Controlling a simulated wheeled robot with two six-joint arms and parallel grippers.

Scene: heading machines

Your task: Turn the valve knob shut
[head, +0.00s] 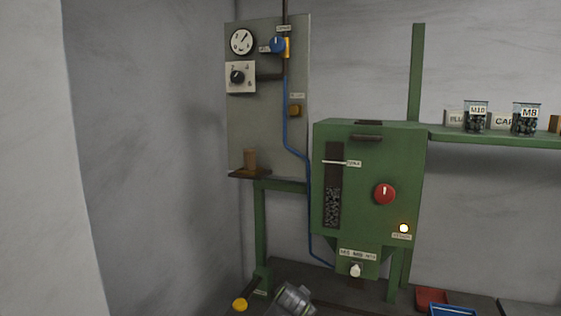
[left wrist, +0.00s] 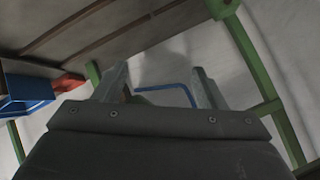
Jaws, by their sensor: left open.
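A blue knob (head: 277,45) with a yellow part beside it sits at the top right of the grey-green wall panel (head: 265,130), on the dark pipe line; it looks like the valve knob. Its label is too small to read. A second, dark knob (head: 237,77) sits on a white numbered plate lower left, under a round gauge (head: 242,41). My left gripper (left wrist: 160,72) shows in the left wrist view with its two fingers apart and nothing between them. A blue hose (left wrist: 168,87) shows beyond the fingers. The left fingers cannot be made out in the head view.
A green machine box (head: 355,134) with a red knob (head: 384,194), a lit lamp (head: 404,228) and a white knob (head: 355,270) stands right of the panel. A small ledge (head: 250,174) juts from the panel's foot. A green shelf (head: 500,137) holds jars.

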